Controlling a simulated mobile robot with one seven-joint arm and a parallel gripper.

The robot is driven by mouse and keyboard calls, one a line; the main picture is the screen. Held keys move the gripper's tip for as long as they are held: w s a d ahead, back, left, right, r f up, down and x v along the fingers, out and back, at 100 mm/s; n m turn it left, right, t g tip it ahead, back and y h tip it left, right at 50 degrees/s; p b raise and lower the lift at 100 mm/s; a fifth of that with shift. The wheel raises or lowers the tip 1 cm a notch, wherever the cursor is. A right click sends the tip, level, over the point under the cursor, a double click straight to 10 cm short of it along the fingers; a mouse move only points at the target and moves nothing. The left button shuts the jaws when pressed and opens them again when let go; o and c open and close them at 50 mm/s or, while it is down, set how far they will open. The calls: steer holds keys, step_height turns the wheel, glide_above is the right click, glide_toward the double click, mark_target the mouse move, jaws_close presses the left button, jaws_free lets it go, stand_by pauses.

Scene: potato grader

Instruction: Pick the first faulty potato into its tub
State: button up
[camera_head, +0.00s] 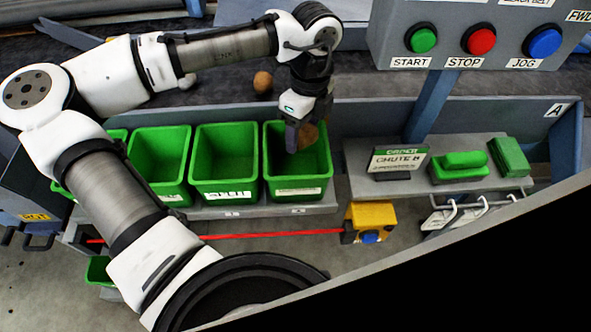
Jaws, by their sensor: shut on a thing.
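My gripper (299,132) points down over the rightmost green tub (296,187) in the row. It is shut on a brown potato (307,136), which shows beside the fingers at the tub's opening. I cannot tell how far the potato is below the rim. The other green tubs, the middle one (225,190) and the left one (160,180), look empty. Labels on the tub fronts are too small to read. Another brown potato (263,82) lies on the dark belt (350,82) behind the tubs, and a pale one (187,81) lies further left.
A control box (478,40) with START, STOP and JOG buttons stands on a post (430,107) at the right. A shelf (360,187) holds a "CHUTE B" sign (398,162), a green brush (458,166) and a green block (510,156). A yellow box (370,216) and red cord (270,234) are below.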

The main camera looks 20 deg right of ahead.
steer(key=shift+f+b, duration=0.65)
steer(key=shift+f, duration=0.3)
steer(key=o, duration=1.1)
steer(key=shift+r, duration=0.15)
steer(key=r, duration=0.4)
steer(key=d+r, duration=0.1)
steer(key=r, duration=0.4)
steer(key=w+r, duration=0.1)
steer(key=r, duration=0.3)
steer(key=shift+d+r+b, duration=0.2)
steer(key=shift+r+b, duration=0.05)
steer(key=shift+b, duration=0.05)
